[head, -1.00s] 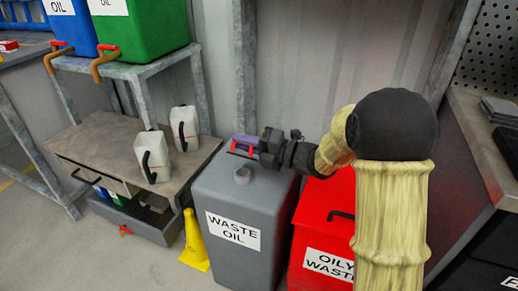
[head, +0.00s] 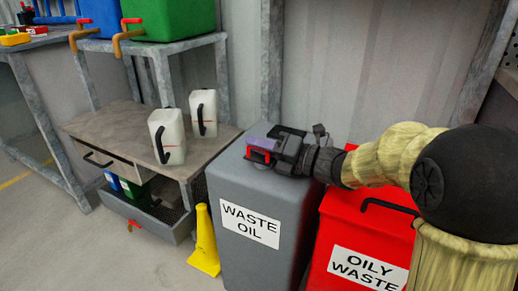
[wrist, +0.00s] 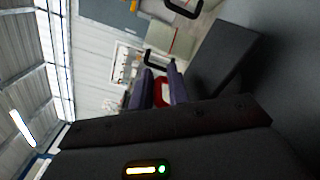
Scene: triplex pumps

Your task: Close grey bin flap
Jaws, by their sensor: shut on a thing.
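The grey bin (head: 235,260) labelled WASTE OIL stands in the middle of the head view. My gripper (head: 262,149) is at its top, reaching in from the right and pointing left. Its purple fingers are shut on a red handle (head: 258,155), which also shows between the fingers in the wrist view (wrist: 160,94). The flap itself is mostly hidden by the gripper, and its exact angle cannot be told. The front part of the bin top looks flat and bare.
A red OILY WASTE bin (head: 338,235) stands right beside the grey bin, under my arm. A bench (head: 110,132) with two white jugs (head: 166,137) is on the left. A yellow cone (head: 204,240) stands by the grey bin. The wall is close behind.

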